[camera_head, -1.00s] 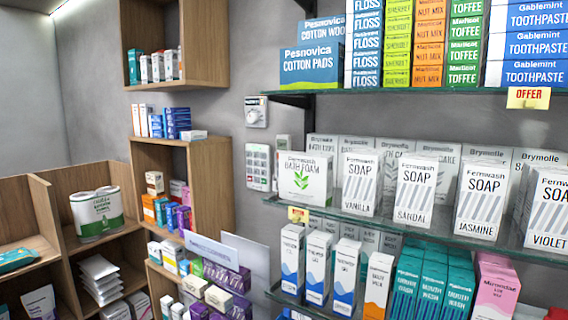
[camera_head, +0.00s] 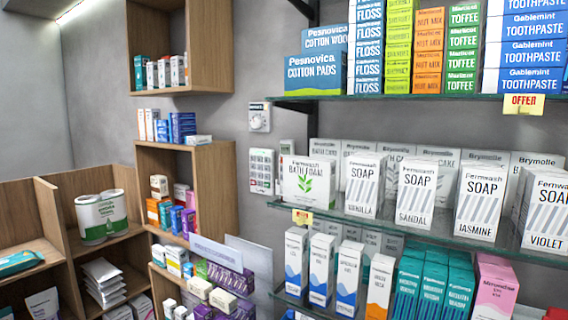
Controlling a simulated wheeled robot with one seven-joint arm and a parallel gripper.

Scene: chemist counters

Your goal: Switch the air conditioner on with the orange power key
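A white keypad panel (camera_head: 262,171) with rows of small keys is fixed to the grey wall, between the wooden shelves and the glass shelves. A white box with a round dial (camera_head: 259,117) is on the wall above it. Another pale wall unit (camera_head: 287,147) is just to the right, partly hidden behind the bath foam box. The keys are too small for me to pick out an orange power key, and no air conditioner body is clearly seen. My gripper is not in view.
Glass shelves (camera_head: 400,228) with soap boxes stand at the right, close to the keypad's right side. Wooden cubbies (camera_head: 213,185) with small boxes are at its left. A bath foam box (camera_head: 309,182) stands near the keypad. The wall directly around the keypad's left is bare.

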